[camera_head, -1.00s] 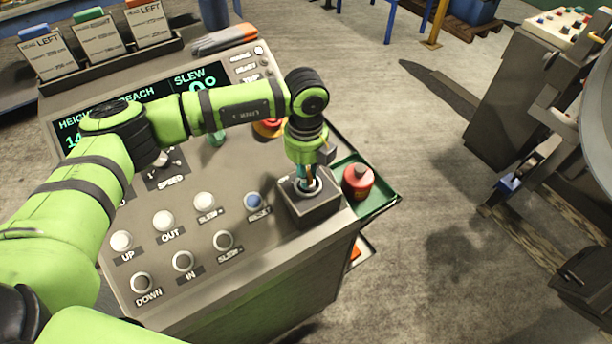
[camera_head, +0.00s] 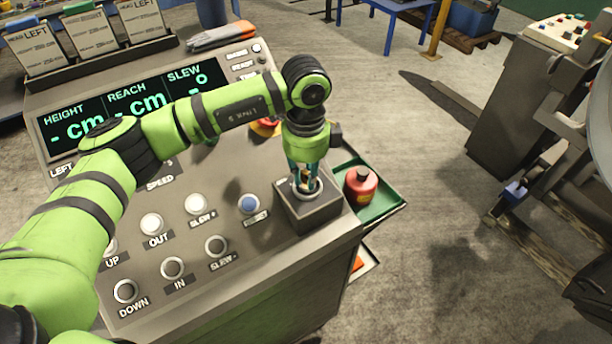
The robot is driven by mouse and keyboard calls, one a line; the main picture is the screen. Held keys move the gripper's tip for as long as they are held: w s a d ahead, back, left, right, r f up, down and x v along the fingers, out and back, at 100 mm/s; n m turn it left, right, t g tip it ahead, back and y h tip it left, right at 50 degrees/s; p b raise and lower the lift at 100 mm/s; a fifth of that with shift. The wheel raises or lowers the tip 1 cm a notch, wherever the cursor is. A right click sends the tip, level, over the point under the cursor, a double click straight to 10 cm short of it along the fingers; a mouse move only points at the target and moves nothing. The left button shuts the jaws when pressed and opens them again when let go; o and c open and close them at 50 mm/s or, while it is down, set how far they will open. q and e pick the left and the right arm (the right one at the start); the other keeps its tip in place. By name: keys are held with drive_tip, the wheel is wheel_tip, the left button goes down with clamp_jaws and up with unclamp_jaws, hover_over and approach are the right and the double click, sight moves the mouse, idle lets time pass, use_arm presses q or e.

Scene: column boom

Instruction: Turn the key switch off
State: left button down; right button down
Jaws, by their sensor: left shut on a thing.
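The key switch (camera_head: 308,213) is a dark square box with a round metal lock on top, at the right front corner of the grey control console (camera_head: 250,270). My left gripper (camera_head: 305,185) points down over the lock, its fingers shut on the key (camera_head: 304,181). The fingers hide most of the key, so its exact angle is hard to tell. The display (camera_head: 120,105) shows dashes for height, reach and slew. My right gripper is not in view.
A green tray (camera_head: 384,201) with a red container (camera_head: 361,186) sits right of the switch. A red emergency button (camera_head: 265,127) is partly behind my left arm. White buttons (camera_head: 196,204) and a blue one (camera_head: 249,204) lie to the left. Gloves (camera_head: 220,36) rest at the console's back.

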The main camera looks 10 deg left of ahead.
sight(305, 174)
use_arm(q)
drive_tip(key=shift+a+n, duration=0.1)
drive_tip(key=shift+n, duration=0.4)
drive_tip(key=c, duration=1.1)
unclamp_jaws()
drive_tip(key=shift+c, duration=0.2)
wheel_tip(305, 174, up, 12)
